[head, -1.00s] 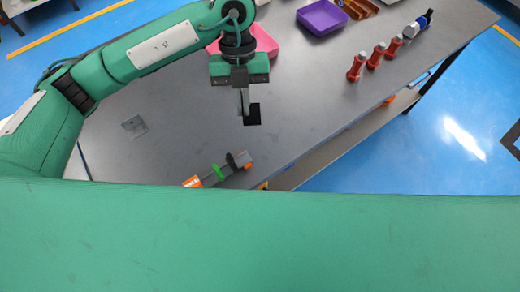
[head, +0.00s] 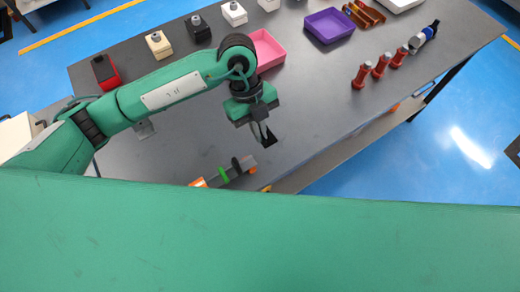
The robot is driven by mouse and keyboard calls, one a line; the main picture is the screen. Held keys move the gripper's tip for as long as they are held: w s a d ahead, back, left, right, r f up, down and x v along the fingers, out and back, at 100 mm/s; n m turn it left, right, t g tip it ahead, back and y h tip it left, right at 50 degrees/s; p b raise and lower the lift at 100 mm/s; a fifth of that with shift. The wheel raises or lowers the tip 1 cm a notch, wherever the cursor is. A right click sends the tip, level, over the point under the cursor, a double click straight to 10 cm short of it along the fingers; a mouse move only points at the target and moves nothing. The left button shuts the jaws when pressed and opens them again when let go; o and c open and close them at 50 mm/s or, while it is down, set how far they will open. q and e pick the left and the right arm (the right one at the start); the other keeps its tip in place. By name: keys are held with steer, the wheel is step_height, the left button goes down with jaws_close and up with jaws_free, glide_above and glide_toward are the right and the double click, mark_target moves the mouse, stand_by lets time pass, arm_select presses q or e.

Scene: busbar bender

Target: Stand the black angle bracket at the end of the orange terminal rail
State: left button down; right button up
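My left gripper (head: 262,138) points down over the grey table and is shut on the black angle bracket (head: 269,140). The bracket is small and dark, hanging at the fingertips above the table, just up and right of the rail. The terminal rail (head: 240,176) lies near the table's front edge. Orange end parts (head: 199,183) show at its ends, with a green piece (head: 224,174) and a black piece (head: 236,164) on it. The large green arm link across the bottom is mine and lies close below the rail. My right gripper is not in view.
A pink tray (head: 268,50) and a purple tray (head: 329,25) stand at the back. Several red posts (head: 380,66) and a blue-and-white tool (head: 423,38) are on the right. Several small boxes (head: 158,44) line the far edge.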

arm_select(q)
step_height(320, 180, down, 8)
steer(key=shift+f+p, duration=0.25)
steer(key=shift+p, duration=0.5)
step_height(320, 180, down, 3)
steer(key=shift+f+p, duration=0.15)
steer(key=shift+p, duration=0.3)
steer(key=shift+f, duration=0.35)
